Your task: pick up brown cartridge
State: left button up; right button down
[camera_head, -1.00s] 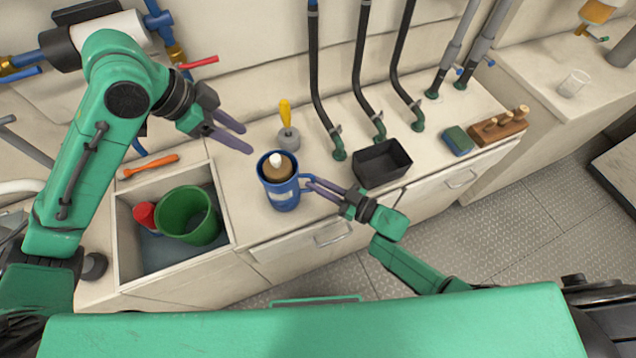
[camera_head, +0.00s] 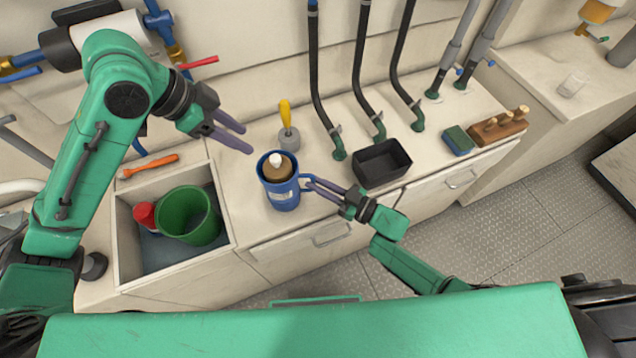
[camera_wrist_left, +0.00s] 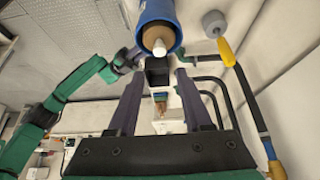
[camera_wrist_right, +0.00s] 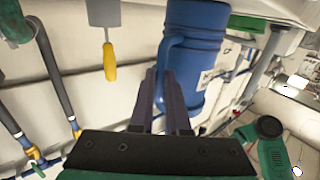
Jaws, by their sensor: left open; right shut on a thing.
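The brown cartridge (camera_head: 277,168) with a white tip stands inside a blue canister (camera_head: 284,194) on the counter. Only its upper part shows; the canister walls hide the rest. It also shows in the left wrist view (camera_wrist_left: 156,38). My right gripper (camera_head: 312,183) is shut on the canister's handle, seen in the right wrist view at the canister's side (camera_wrist_right: 195,60). My left gripper (camera_head: 248,140) is open and empty, above the counter to the upper left of the canister. Its fingers point toward the canister but are apart from it.
A yellow-handled tool (camera_head: 287,128) stands just behind the canister. A black tray (camera_head: 382,163) is to its right. A sunken bin (camera_head: 128,240) at left holds a green bucket (camera_head: 188,215) and a red object (camera_head: 145,214). Black hoses (camera_head: 318,90) rise along the wall.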

aim_at(274, 157)
dwell(0.3)
pick_arm(q)
jog(key=o, duration=0.7)
jog(key=shift+w, duration=0.1)
jog(key=shift+o, duration=0.5)
jog(key=shift+w+d+m+g, duration=0.15)
jog(key=shift+w+m+g, duration=0.2)
jog(key=shift+m, duration=0.35)
jog(key=d+f+m, duration=0.1)
jog(key=f, duration=0.2)
jog(key=d+f+m+g, duration=0.1)
jog(key=d+f+m, duration=0.1)
jog(key=f, duration=0.2)
jog(key=w+d+f+m+g+y, duration=0.1)
jog(key=d+f, duration=0.1)
jog(key=f, duration=0.2)
jog(key=shift+d+f+m, duration=0.1)
jog(key=shift+m, duration=0.3)
